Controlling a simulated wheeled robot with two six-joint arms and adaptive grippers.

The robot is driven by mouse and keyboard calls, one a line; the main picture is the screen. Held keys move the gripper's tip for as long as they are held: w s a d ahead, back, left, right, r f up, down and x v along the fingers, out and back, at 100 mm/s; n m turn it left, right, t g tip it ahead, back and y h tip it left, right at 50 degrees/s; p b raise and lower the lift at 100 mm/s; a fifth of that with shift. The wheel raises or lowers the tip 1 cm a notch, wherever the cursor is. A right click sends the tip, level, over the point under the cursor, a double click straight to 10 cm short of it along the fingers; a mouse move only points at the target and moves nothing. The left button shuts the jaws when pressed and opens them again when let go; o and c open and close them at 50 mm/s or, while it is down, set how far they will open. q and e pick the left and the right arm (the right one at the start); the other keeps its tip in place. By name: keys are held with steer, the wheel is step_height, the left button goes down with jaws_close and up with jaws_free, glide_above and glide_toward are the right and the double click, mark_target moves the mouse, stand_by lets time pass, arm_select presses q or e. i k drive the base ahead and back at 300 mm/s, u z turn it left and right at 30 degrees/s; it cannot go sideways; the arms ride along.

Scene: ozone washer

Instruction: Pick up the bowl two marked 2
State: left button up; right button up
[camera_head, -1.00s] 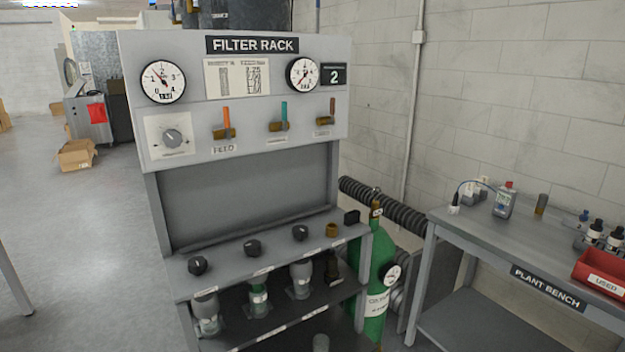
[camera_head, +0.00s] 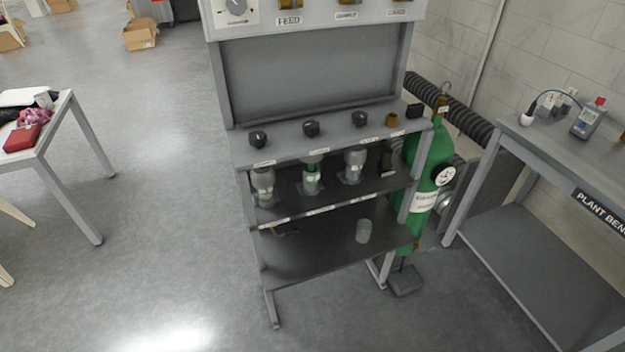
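The filter rack (camera_head: 310,70) stands in the middle of the view. Below its upper shelf, several clear bowl-like housings show: a left one (camera_head: 264,187), a middle one with green inside (camera_head: 311,180) and a right one (camera_head: 354,166). A separate pale translucent cup or bowl (camera_head: 363,231) stands alone on the lower shelf (camera_head: 320,251). No number 2 is legible on any of them, so I cannot tell which is bowl two. Neither of my grippers is in view.
A green gas cylinder (camera_head: 422,185) with a gauge stands close at the rack's right. The plant bench (camera_head: 530,150) is further right. A table (camera_head: 60,150) with cloth and a red item stands left. Open floor (camera_head: 170,200) lies between that table and the rack.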

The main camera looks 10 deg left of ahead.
mark_target(311, 181)
steer(key=z, duration=0.4)
steer(key=k, duration=0.5)
steer(key=z, duration=1.2)
steer(key=i, duration=1.6)
steer(key=u, duration=1.25)
steer(key=i, duration=0.7)
steer(key=u, duration=0.8)
